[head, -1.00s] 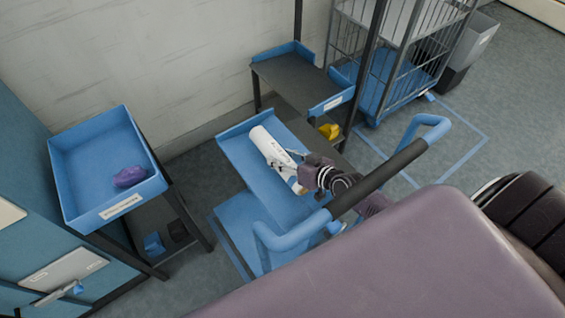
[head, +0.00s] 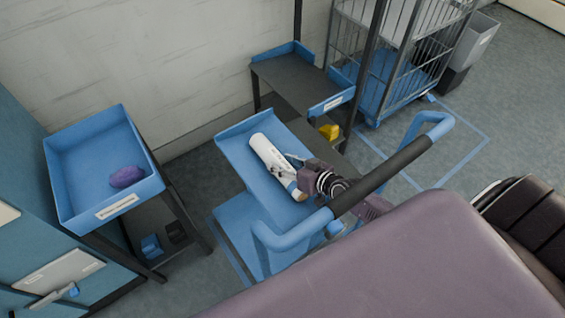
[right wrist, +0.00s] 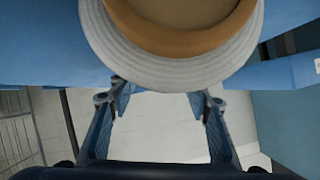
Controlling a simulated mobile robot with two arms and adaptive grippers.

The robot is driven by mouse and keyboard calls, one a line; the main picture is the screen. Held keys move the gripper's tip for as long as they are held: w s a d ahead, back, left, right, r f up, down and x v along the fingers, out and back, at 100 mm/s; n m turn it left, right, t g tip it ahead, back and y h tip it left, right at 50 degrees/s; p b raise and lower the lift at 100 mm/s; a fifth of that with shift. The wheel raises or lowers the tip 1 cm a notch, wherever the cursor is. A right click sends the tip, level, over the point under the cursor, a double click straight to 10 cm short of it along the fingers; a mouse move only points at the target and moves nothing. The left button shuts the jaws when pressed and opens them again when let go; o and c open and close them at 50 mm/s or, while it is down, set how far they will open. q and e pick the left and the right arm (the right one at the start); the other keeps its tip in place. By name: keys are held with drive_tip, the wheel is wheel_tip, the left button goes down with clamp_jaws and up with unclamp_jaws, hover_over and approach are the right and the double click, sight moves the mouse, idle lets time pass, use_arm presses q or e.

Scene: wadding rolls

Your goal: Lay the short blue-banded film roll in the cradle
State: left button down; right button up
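A white film roll (head: 266,155) with a tan end is over the blue tray top of a cart (head: 240,148). Its tan end also fills the top of the right wrist view (right wrist: 180,68). No blue band is clear. My right gripper (head: 291,161) is at the lower part of the roll, its fingers closed in on the roll's sides. I cannot tell whether the roll touches the tray. No separate cradle is clear. My left gripper is not in view.
The cart's handle (head: 385,172) rises beside my right arm. A blue bin (head: 73,200) with a purple item (head: 126,177) stands on the left. A dark shelf (head: 290,75) with a yellow item (head: 329,131) and a wire cage trolley (head: 405,70) stand behind.

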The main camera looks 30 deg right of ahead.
drive_tip(key=o, duration=0.3)
drive_tip(key=shift+r, duration=0.1)
drive_tip(key=shift+r+p, duration=0.65)
drive_tip(key=shift+p, duration=0.05)
drive_tip(key=v, duration=1.2)
drive_tip(key=shift+f+p, duration=0.15)
drive_tip(key=shift+p, duration=0.15)
